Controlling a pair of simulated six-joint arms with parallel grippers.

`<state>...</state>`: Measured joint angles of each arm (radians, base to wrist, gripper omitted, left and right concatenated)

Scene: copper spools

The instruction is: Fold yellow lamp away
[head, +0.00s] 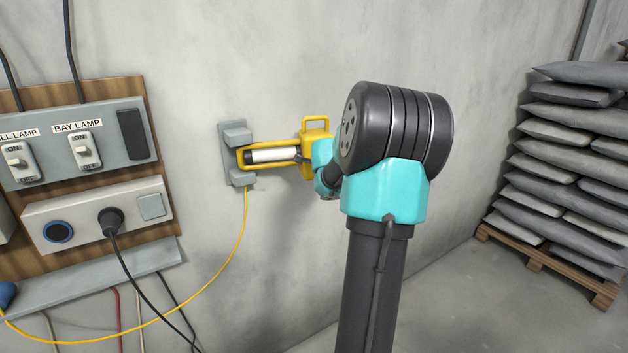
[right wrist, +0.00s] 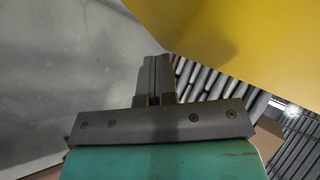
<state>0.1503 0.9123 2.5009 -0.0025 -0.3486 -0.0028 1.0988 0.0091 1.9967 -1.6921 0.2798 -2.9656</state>
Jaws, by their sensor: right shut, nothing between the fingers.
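The yellow lamp (head: 272,154) sits on a grey wall bracket (head: 236,140) in the head view. Its framed white tube points out sideways to the right, roughly level, and ends in a yellow block with a loop handle on top. My right arm's teal wrist is beside that block and covers part of it. In the right wrist view my right gripper (right wrist: 155,68) is shut and empty, with the lamp's yellow surface (right wrist: 230,35) filling the upper right close by. I cannot tell whether the fingers touch it. My left gripper is out of view.
A wooden board (head: 160,122) with labelled switches, a socket box and a black plug is on the wall at left. The lamp's yellow cable (head: 232,255) hangs down to the left. Stacked grey sacks (head: 570,155) stand on a pallet (head: 545,266) at right.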

